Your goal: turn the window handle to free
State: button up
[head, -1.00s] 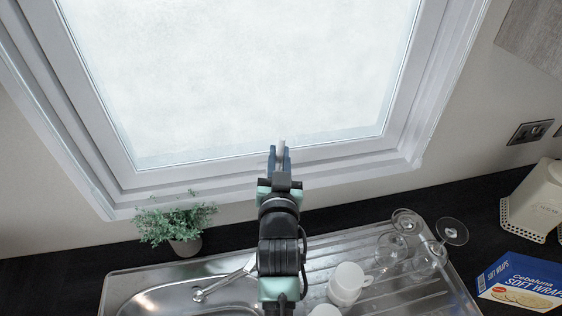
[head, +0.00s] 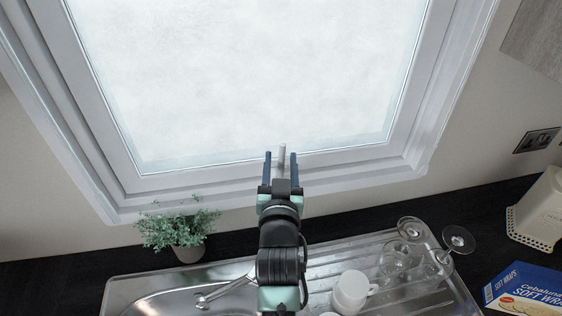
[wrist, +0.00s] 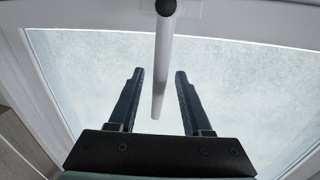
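The white window handle (head: 282,153) is at the lower frame of the window, between my fingers in the head view. In the wrist view the handle (wrist: 162,65) is a white bar running from a dark round pivot (wrist: 166,7) at the top down between the two fingers. My gripper (head: 281,155) is open, with a blue finger on each side of the handle. In the wrist view my gripper (wrist: 158,75) shows a gap between each finger and the bar. The handle's base on the frame is hidden behind my gripper in the head view.
Below the window are a potted plant (head: 177,229) at left, a steel sink with a tap (head: 204,299), white cups (head: 351,290) and wine glasses (head: 411,230). A blue wraps box (head: 527,290) and a cream container (head: 540,212) stand at right.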

jog(key=shift+s, duration=0.1)
jog(key=s+b, duration=0.3)
jog(key=s, duration=0.9)
jog(key=shift+s+b, duration=0.3)
jog(key=shift+s, duration=0.1)
jog(key=shift+a, duration=0.1)
notch_tip(320, 180, up, 25)
jog(key=t, duration=0.5)
jog(key=s+r+t, duration=0.2)
jog(key=s+r, duration=0.2)
jog(key=r, duration=0.4)
jog(key=s+r+t, duration=0.2)
jog(key=s+r, duration=0.3)
jog(key=r, duration=0.4)
jog(key=shift+s+n+t, duration=0.15)
jog(key=shift+n+t, duration=0.15)
jog(key=shift+n, duration=0.1)
